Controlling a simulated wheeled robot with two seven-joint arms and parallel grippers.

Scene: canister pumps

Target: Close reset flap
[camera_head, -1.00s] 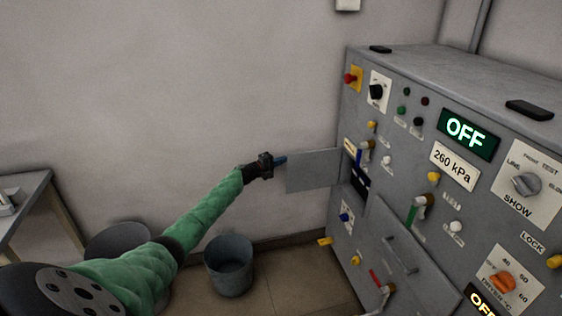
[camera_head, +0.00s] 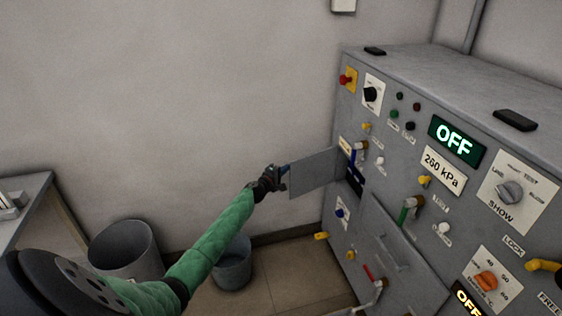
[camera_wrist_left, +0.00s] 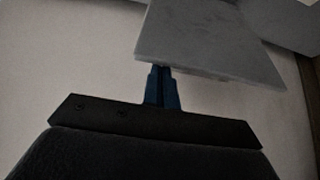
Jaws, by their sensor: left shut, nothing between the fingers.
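The reset flap (camera_head: 315,172) is a flat grey plate standing open, sticking out to the left from the grey cabinet's left part. My left gripper (camera_head: 284,170) is at the flap's free left edge, its blue fingers shut and empty. In the left wrist view the blue fingers (camera_wrist_left: 161,88) point up at the lower edge of the flap (camera_wrist_left: 205,45), and their tips are partly hidden at that edge; I cannot tell whether they touch it. The dark opening (camera_head: 354,180) beside the flap's hinge side is partly visible. My right gripper is not in view.
The grey cabinet (camera_head: 450,85) carries knobs, lamps, levers and an OFF display (camera_head: 457,140). A larger panel with a handle (camera_head: 392,250) slants out below the flap. A table (camera_head: 30,195) is at far left.

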